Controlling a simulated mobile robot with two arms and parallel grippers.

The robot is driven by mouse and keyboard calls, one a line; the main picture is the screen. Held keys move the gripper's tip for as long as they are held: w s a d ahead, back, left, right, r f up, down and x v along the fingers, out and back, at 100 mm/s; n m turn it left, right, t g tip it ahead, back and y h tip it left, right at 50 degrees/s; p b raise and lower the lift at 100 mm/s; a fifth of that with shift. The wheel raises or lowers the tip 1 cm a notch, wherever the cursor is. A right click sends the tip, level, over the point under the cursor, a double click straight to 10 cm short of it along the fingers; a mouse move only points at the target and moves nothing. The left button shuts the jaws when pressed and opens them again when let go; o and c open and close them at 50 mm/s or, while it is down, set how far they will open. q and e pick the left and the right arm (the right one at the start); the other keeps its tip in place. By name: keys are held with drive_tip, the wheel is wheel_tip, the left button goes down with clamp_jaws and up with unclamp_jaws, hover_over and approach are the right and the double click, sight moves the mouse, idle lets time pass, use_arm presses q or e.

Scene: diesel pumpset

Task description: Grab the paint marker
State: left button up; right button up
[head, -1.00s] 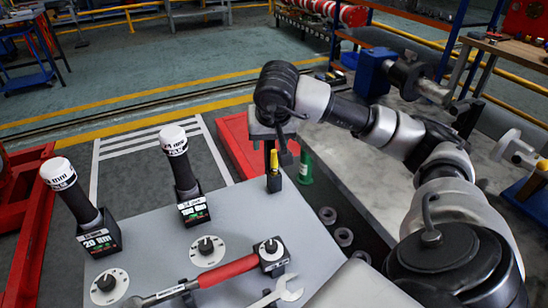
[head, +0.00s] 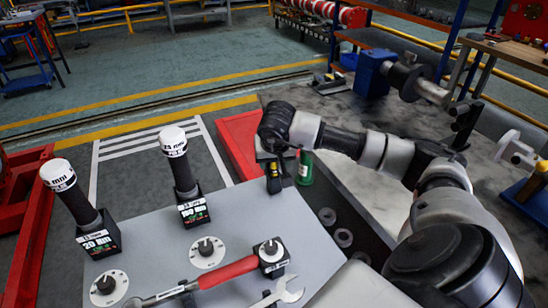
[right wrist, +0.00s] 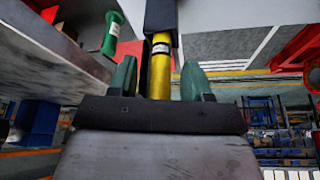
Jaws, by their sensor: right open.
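The paint marker (head: 273,168) has a yellow body and stands in a small black holder (head: 274,185) at the far right corner of the grey tabletop. In the right wrist view the yellow marker (right wrist: 161,75) shows between two green fingertips, with a pale label and the dark holder at the top. My right gripper (right wrist: 159,80) is open around the marker, with a gap visible on its right side. In the head view my right gripper (head: 274,157) is at the marker and partly hidden by my wrist. My left gripper is not in view.
Two white-capped black tools (head: 178,165) stand in labelled blocks on the grey table (head: 150,235). A red-handled wrench (head: 228,272), a spanner and round dials lie in front. A green cylinder (head: 305,168) stands just right of the marker.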

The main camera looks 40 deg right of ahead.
drive_tip(key=shift+c, duration=0.2)
clamp_jaws()
